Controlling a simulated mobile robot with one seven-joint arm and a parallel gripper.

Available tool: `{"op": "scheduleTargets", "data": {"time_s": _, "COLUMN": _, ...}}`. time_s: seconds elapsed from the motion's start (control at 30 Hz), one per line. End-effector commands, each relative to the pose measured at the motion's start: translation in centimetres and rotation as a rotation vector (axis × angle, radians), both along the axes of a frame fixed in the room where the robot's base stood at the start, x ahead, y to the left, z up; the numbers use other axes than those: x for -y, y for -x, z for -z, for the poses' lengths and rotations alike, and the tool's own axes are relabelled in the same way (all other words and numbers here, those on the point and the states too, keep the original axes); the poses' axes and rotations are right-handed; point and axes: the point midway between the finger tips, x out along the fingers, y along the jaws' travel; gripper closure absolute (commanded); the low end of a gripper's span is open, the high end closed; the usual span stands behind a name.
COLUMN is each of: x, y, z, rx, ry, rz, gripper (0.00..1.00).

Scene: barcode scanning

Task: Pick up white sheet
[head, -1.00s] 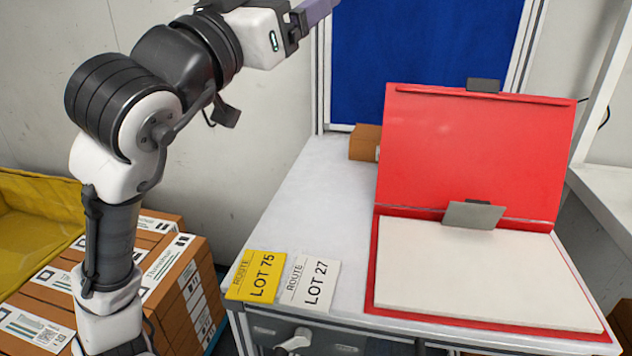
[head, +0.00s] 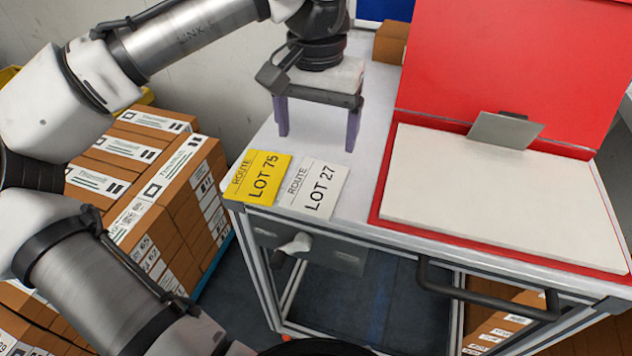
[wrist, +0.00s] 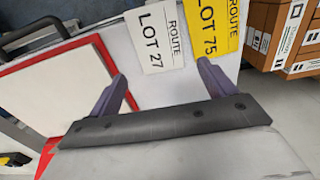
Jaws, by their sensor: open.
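A white card marked "ROUTE LOT 27" (head: 315,187) lies flat near the front left edge of the table; it also shows in the wrist view (wrist: 157,38). A yellow card marked "LOT 75" (head: 259,178) lies just left of it in the head view. A blank white sheet or pad (head: 500,195) lies in an open red folder (head: 395,228) to the right. My gripper (head: 317,143) points down, open and empty, behind the two cards. In the wrist view its purple fingers (wrist: 162,72) are spread wide near the cards' rear edges, touching neither.
A metal clip (head: 505,131) sits at the top of the white pad. A small brown box (head: 391,42) stands at the table's back. Labelled cartons (head: 180,185) are stacked on the left. A dark handle (head: 485,298) juts from the table front.

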Motion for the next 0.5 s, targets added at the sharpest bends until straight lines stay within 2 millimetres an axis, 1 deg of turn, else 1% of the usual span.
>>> {"op": "scheduleTargets", "data": {"time_s": 0.03, "x": -0.1, "y": 0.1, "z": 1.0, "rx": -0.002, "ry": -0.001, "rz": 0.001, "gripper": 0.17}}
{"op": "scheduleTargets", "data": {"time_s": 0.1, "x": 0.0, "y": 0.0, "z": 2.1, "rx": 0.0, "ry": -0.001, "rz": 0.001, "gripper": 0.17}}
{"op": "scheduleTargets", "data": {"time_s": 0.2, "x": 0.0, "y": 0.0, "z": 3.1, "rx": 0.001, "ry": 0.0, "rz": 0.002, "gripper": 0.17}}
{"op": "scheduleTargets", "data": {"time_s": 0.37, "x": 0.1, "y": 0.0, "z": 4.1, "rx": 0.001, "ry": -0.001, "rz": 0.002, "gripper": 0.17}}
{"op": "scheduleTargets", "data": {"time_s": 0.5, "x": 0.2, "y": -0.1, "z": 6.0, "rx": 0.0, "ry": -0.002, "rz": 0.002, "gripper": 0.17}}
